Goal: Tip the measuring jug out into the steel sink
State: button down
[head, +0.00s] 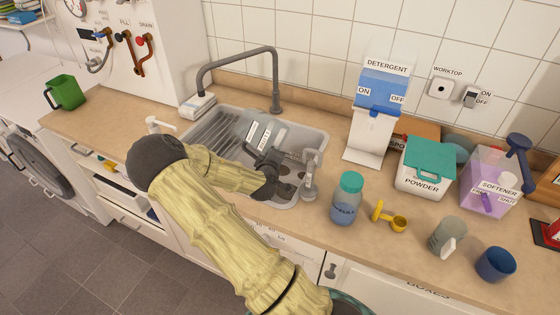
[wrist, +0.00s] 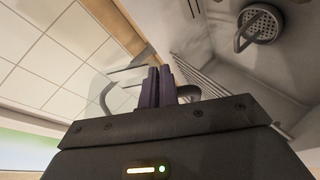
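The steel sink (head: 222,122) is set in the worktop, and its drain (wrist: 259,24) shows at the upper right of the wrist view. My gripper (head: 293,172) is over the right part of the sink. A clear, see-through vessel that looks like the measuring jug (head: 311,172) is at its fingers, by the sink's right rim. In the wrist view, the fingers (wrist: 158,86) are close together on a grey handle, and the clear jug wall (wrist: 98,88) shows to their left. The jug's exact tilt and contents cannot be made out.
A grey tap (head: 276,82) arches over the back of the sink. To the right stand a teal-capped bottle (head: 346,205), a yellow scoop (head: 390,217), a grey mug (head: 445,236), a blue cup (head: 495,264) and a powder tub (head: 424,178). A green jug (head: 66,92) stands far left.

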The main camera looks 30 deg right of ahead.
jog(key=shift+s+d+f+m+t+b, duration=0.15)
jog(key=shift+s+m+t+b, duration=0.2)
jog(key=shift+b, duration=0.55)
jog(key=shift+t+b, duration=0.25)
jog(key=shift+b, duration=0.4)
dwell(0.5)
jog(key=g+p, duration=0.1)
jog(key=p, duration=0.1)
jog(key=n+g+p, duration=0.1)
jog(key=p, duration=0.1)
jog(key=w+n+g+p, duration=0.1)
jog(key=p, duration=0.2)
jog(key=shift+a+r, duration=0.2)
jog(key=shift+r, duration=0.1)
